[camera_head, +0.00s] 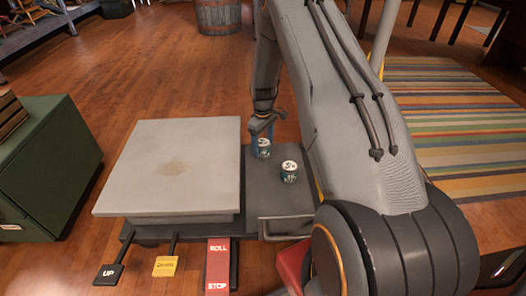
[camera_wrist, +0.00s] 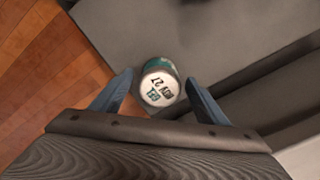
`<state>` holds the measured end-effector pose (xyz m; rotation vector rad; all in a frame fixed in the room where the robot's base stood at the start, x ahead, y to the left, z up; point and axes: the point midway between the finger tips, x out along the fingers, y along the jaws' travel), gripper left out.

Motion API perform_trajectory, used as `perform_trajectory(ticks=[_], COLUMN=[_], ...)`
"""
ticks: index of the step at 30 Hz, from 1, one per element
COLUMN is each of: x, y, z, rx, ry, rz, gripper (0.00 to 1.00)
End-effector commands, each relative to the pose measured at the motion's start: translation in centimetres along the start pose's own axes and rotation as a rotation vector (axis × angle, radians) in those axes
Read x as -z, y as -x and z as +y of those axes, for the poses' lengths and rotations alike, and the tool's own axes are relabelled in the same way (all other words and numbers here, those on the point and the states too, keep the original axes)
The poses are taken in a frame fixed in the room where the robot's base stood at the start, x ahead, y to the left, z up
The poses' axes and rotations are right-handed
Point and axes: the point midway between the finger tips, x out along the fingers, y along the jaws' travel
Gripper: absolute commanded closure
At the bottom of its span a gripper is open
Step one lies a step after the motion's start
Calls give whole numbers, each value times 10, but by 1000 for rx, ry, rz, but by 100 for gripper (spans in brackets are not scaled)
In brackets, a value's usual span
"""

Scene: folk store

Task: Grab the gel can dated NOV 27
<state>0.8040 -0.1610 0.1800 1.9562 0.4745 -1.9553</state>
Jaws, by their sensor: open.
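A small teal can with a white lid (camera_wrist: 159,88) stands on a grey surface in the wrist view. Its lid reads GEL and NOV 27, seen upside down. My gripper (camera_wrist: 160,77) is open, with one blue finger on each side of this can and small gaps showing. In the head view my gripper (camera_head: 262,132) points down at a can (camera_head: 263,148), partly covering it. A second similar can (camera_head: 289,172) stands nearer and to the right, with lid text too small to read.
The cans stand on a dark grey platform (camera_head: 270,205) beside a raised, pale square plate (camera_head: 170,165). UP, yellow and red ROLL/STOP pedals (camera_head: 218,262) are in front. A green cabinet (camera_head: 50,160) stands left, a striped rug (camera_head: 460,130) lies right. Wooden floor is open behind.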

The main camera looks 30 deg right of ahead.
Motion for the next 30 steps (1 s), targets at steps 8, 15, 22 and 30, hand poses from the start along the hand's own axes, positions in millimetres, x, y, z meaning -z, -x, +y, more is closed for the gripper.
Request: perform_trajectory(ticks=[8, 15, 22, 30], x=[0, 0, 0, 0], y=[1, 2, 7, 45], z=[0, 0, 0, 0], rx=[0, -1, -1, -2], ry=[0, 0, 0, 0], rz=[0, 1, 1, 2], gripper=[57, 80, 80, 80])
